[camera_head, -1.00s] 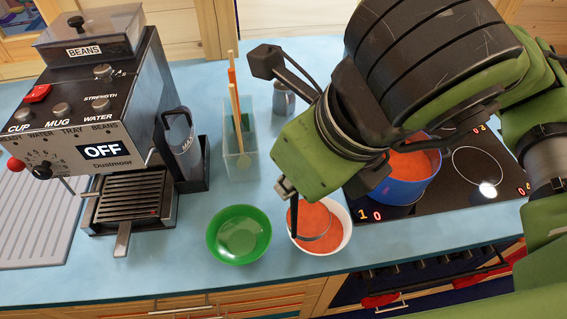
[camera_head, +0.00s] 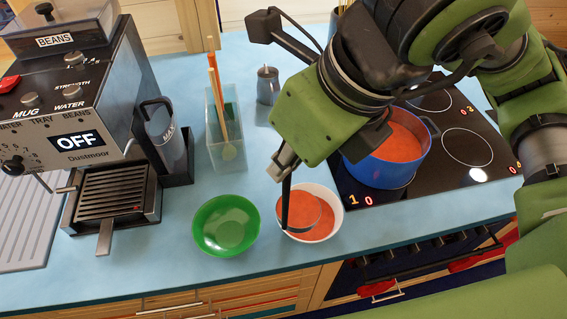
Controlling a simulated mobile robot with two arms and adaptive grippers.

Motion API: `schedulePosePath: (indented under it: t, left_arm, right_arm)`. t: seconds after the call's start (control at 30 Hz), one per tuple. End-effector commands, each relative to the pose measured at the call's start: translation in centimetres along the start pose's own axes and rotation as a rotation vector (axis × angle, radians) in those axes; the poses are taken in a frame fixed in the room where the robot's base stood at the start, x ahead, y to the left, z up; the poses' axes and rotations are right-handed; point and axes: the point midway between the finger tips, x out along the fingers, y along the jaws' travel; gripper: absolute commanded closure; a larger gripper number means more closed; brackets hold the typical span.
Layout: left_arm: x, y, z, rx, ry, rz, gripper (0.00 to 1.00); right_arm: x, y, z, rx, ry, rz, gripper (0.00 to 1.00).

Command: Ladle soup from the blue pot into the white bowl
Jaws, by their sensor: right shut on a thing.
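The blue pot (camera_head: 381,173) stands on the black hob at the right and holds orange-red soup. The white bowl (camera_head: 336,221) stands on the blue counter to the left of the pot, with orange-red soup in it. My right gripper (camera_head: 283,168) is above the bowl's left side, shut on the dark handle of the ladle (camera_head: 285,205). The ladle's handle points down and its round head is in the bowl, at the soup. How much soup is in the ladle's head, I cannot tell. My left gripper is not in view.
A green bowl (camera_head: 226,226) stands close to the white bowl's left. A coffee machine (camera_head: 80,110) fills the left. The counter's front edge (camera_head: 270,257) is near both bowls.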

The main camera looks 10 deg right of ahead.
Motion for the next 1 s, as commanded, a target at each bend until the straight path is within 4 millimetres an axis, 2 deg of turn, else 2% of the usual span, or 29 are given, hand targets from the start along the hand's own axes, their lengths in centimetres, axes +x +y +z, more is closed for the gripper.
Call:
schedulePosePath:
  t: [0.4,1.0]
  left_arm:
    - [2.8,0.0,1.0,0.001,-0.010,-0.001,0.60]
    - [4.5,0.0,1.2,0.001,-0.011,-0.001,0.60]
  right_arm:
    - [2.0,-1.5,-0.6,0.034,0.014,0.071,1.00]
    - [2.1,-5.0,0.1,0.106,0.048,0.237,1.00]
